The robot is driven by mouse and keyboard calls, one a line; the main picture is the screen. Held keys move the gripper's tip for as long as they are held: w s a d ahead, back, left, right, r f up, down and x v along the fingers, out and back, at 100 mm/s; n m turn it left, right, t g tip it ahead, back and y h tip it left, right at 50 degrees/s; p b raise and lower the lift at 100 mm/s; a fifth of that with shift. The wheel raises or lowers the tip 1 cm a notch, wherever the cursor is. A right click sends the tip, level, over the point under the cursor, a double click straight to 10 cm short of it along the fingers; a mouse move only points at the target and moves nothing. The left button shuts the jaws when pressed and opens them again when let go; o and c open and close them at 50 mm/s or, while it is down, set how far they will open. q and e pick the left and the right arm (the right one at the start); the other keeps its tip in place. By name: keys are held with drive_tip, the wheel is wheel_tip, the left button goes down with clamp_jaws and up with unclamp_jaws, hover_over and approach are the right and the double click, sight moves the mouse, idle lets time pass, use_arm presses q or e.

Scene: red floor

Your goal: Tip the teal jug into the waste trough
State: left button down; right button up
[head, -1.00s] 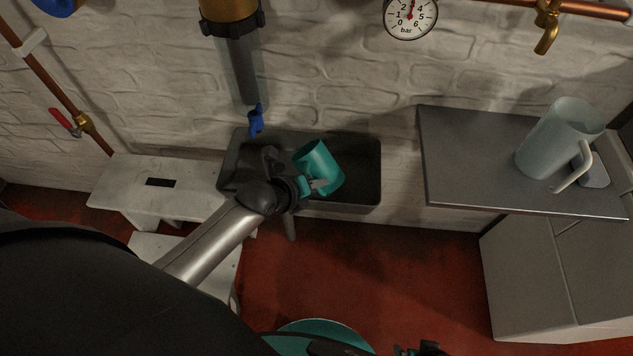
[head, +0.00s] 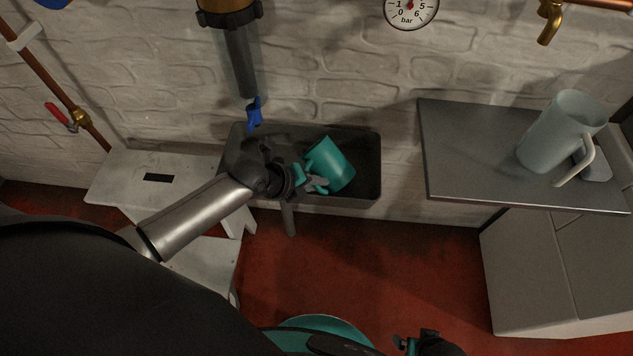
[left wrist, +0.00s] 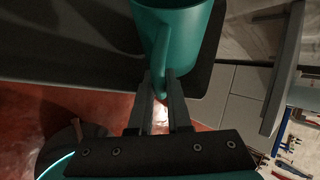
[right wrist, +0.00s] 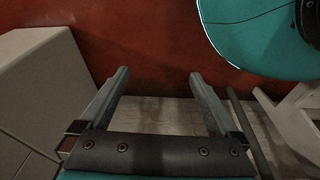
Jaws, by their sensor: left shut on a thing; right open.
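The teal jug (head: 331,165) is tilted over the dark grey waste trough (head: 369,190) against the wall in the head view. My left gripper (head: 318,184) is shut on the jug's handle, which shows between its fingers in the left wrist view (left wrist: 160,65). In that view the jug's body (left wrist: 186,30) is just beyond the fingertips. The jug's inside and any liquid cannot be made out. My right gripper (right wrist: 155,80) is open and empty, above the floor; part of it shows at the bottom edge of the head view (head: 412,345).
A frosted jug (head: 560,132) stands on a grey shelf (head: 465,170) at the right. A white step stool (head: 125,185) is left of the trough. A filter housing with a blue tap (head: 254,113) hangs above the trough. Red floor (head: 370,260) lies open in front.

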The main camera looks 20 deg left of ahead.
use_arm(q)
drive_tip(key=shift+f, duration=0.1)
use_arm(e)
drive_tip(key=shift+w+a+r, duration=0.1)
drive_tip(key=shift+w+r, duration=0.05)
use_arm(q)
drive_tip(key=shift+r+g+h, duration=0.2)
drive_tip(key=shift+g+h, duration=0.2)
use_arm(e)
drive_tip(key=shift+w+a+r, duration=0.15)
drive_tip(key=shift+r, duration=0.1)
use_arm(q)
drive_tip(key=shift+r+n+b, duration=0.2)
drive_tip(key=shift+n+b, duration=0.1)
drive_tip(key=shift+b, duration=0.15)
use_arm(e)
drive_tip(key=shift+w+a+r, duration=0.15)
drive_tip(key=shift+r, duration=0.25)
drive_tip(key=shift+w+a+r, duration=0.1)
drive_tip(key=shift+r, duration=0.1)
use_arm(q)
drive_tip(key=shift+r+g+h, duration=0.1)
drive_tip(key=shift+g+h, duration=0.2)
use_arm(e)
drive_tip(key=shift+w+a+r, duration=0.1)
drive_tip(key=shift+w+r, duration=0.05)
drive_tip(key=shift+r, duration=0.15)
